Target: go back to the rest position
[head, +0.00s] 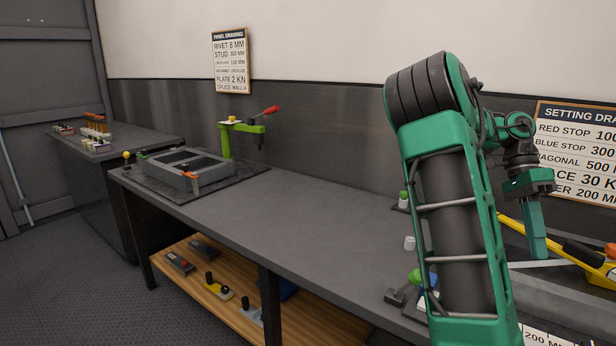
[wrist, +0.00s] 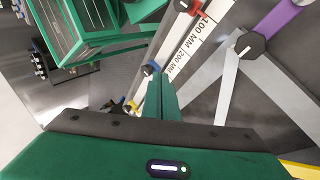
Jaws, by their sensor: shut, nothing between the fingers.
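My gripper (head: 534,238) is at the right in the head view, pointing down above the right end of the long workbench. Its green fingers are together with nothing between them. In the wrist view the closed fingers (wrist: 161,98) stand in the middle, over a white measuring scale (wrist: 187,52) marked 100 MM and 200 MM. A blue stop (wrist: 151,70) and a red stop (wrist: 187,6) sit along this scale. I cannot tell whether the fingertips touch anything.
The long workbench (head: 300,218) carries a grey fixture (head: 186,172) and a green lever press (head: 240,134) at its left. A yellow bar with a black grip (head: 582,253) lies near my gripper. Small white and green pieces stand behind my arm. The bench middle is clear.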

